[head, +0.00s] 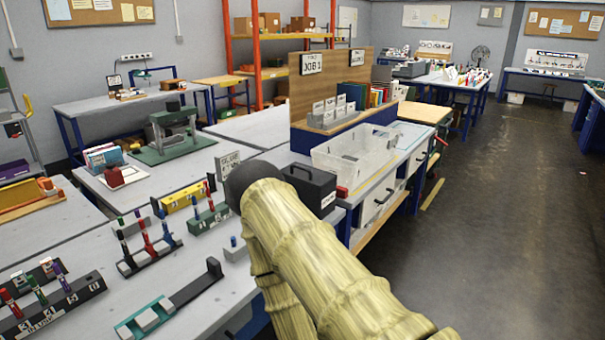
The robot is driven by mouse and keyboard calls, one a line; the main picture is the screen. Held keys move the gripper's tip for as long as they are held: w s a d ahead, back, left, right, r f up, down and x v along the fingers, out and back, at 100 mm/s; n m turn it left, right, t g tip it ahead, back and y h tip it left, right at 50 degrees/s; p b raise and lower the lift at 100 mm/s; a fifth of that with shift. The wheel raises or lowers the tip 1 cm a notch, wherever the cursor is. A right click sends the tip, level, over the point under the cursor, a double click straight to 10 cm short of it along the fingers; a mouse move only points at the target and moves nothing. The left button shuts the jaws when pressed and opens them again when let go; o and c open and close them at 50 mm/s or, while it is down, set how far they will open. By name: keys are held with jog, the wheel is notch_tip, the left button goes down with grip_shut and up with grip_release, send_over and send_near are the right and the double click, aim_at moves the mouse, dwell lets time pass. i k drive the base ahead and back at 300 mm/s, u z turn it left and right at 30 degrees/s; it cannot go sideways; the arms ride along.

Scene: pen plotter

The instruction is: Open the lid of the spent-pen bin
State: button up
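A small black box with a handle on top and a white label on its side (312,193) stands on the grey bench right of centre. It looks like the spent-pen bin, but its label is too small to read. Its top looks closed. My bamboo-patterned arm rises from the bottom right, and its dark rounded part is just left of the box in the picture. The arm hides part of the bench below the box. No gripper fingers show, so I cannot see whether the gripper touches anything.
A clear plastic tub (353,152) stands behind the box, and a small red item (342,192) lies beside it. Pen racks (148,243) with coloured pens and a long black pen holder (52,308) crowd the left bench. The floor (475,240) at right is open.

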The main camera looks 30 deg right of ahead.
aim_at(316, 176)
jog(key=k, duration=0.5)
jog(key=z, duration=2.1)
jog(key=i, duration=1.4)
jog(key=u, duration=0.8)
